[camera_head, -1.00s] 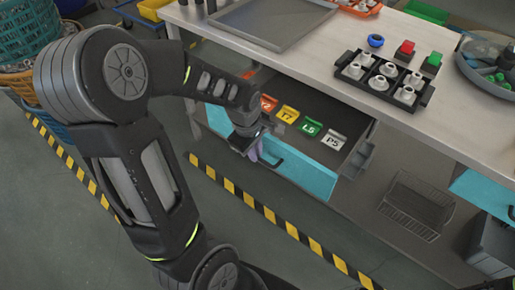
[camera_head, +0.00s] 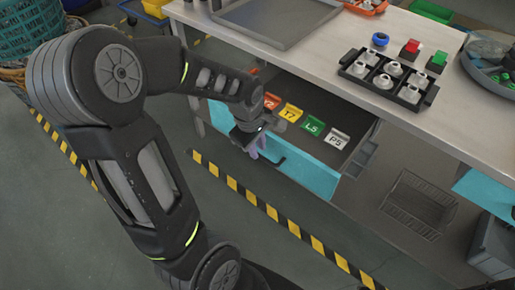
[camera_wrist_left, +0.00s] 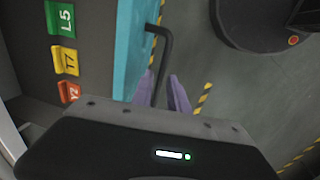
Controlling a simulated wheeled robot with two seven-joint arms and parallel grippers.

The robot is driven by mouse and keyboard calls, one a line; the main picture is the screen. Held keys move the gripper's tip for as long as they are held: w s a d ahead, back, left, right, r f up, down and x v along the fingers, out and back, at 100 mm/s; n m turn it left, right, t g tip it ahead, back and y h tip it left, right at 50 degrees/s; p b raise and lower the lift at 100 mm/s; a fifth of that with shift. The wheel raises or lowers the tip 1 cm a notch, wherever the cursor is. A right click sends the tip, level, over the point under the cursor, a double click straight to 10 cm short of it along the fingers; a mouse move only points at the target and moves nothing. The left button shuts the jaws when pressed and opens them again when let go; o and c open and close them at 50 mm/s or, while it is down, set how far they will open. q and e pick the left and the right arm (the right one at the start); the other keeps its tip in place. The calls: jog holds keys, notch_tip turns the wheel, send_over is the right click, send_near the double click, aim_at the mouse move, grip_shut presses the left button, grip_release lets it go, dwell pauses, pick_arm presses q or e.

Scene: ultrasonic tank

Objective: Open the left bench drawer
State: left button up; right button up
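The left bench drawer stands pulled out from under the bench, with its light-blue front (camera_head: 312,174) facing the aisle; the front also shows in the left wrist view (camera_wrist_left: 133,45). Its dark bar handle (camera_head: 274,162) shows in the left wrist view (camera_wrist_left: 165,50) too. My left gripper (camera_head: 256,151) is at the handle's left part. In the left wrist view, its two purple fingers (camera_wrist_left: 160,82) stand apart, one on each side of the bar, with a visible gap. My right gripper is not in view.
Coloured label cards, among them a green L5 card (camera_head: 312,128), lie in the drawer. The bench top (camera_head: 330,50) carries a black rack (camera_head: 388,80) and a grey tray (camera_head: 275,20). A striped floor line (camera_head: 272,212) runs before the bench. Stacked baskets (camera_head: 30,30) stand at left.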

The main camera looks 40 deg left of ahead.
pick_arm(q)
notch_tip(320, 180, up, 6)
jog(key=s, duration=0.1)
jog(key=shift+r, duration=0.25)
jog(key=shift+s, duration=0.1)
dwell(0.3)
